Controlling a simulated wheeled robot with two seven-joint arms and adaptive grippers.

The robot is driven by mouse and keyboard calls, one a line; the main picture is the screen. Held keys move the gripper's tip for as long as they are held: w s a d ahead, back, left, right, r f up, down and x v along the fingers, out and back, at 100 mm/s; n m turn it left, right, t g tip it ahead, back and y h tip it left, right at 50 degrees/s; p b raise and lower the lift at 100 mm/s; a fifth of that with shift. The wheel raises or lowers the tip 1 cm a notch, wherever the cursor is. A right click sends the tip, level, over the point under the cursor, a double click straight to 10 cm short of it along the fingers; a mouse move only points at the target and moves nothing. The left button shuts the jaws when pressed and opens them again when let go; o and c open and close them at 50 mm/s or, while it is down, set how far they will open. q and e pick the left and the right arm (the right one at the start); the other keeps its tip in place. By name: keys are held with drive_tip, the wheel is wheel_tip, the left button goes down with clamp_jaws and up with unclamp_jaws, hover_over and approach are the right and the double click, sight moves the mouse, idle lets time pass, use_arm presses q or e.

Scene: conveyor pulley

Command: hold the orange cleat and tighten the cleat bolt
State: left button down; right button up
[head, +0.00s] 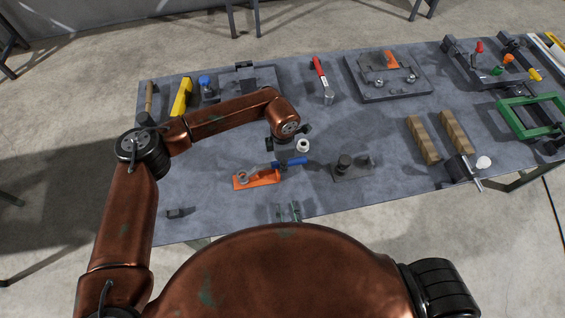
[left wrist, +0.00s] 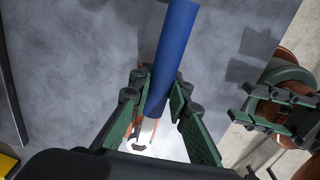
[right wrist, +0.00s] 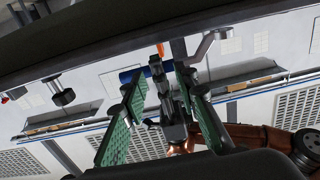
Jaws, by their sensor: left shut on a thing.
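The orange cleat (head: 262,181) lies on the grey table in the head view, near its front edge. A wrench has a blue handle (head: 291,162) and a grey head (head: 243,177) over the cleat's left part. My left gripper (head: 286,150) is shut on the blue handle, which also runs between its green pads in the left wrist view (left wrist: 177,50). The bolt under the wrench head is too small to make out. My right gripper (head: 288,211) is at the table's front edge. Its pads stand apart in the right wrist view (right wrist: 155,90), with nothing seen gripped.
A dark fixture with a round post (head: 345,163) stands to the right of the wrench. Two wooden blocks (head: 423,139) lie further right. A red-handled tool (head: 321,76) and a grey plate fixture (head: 389,78) lie behind. The table's front left is mostly clear.

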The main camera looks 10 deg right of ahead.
sight(279, 178)
drive_tip(key=shift+a+f, duration=0.1)
drive_tip(key=shift+f, duration=0.05)
drive_tip(key=w, duration=1.2)
drive_tip(key=shift+c, duration=0.7)
drive_tip(key=shift+s, duration=0.1)
clamp_jaws()
idle(0.5)
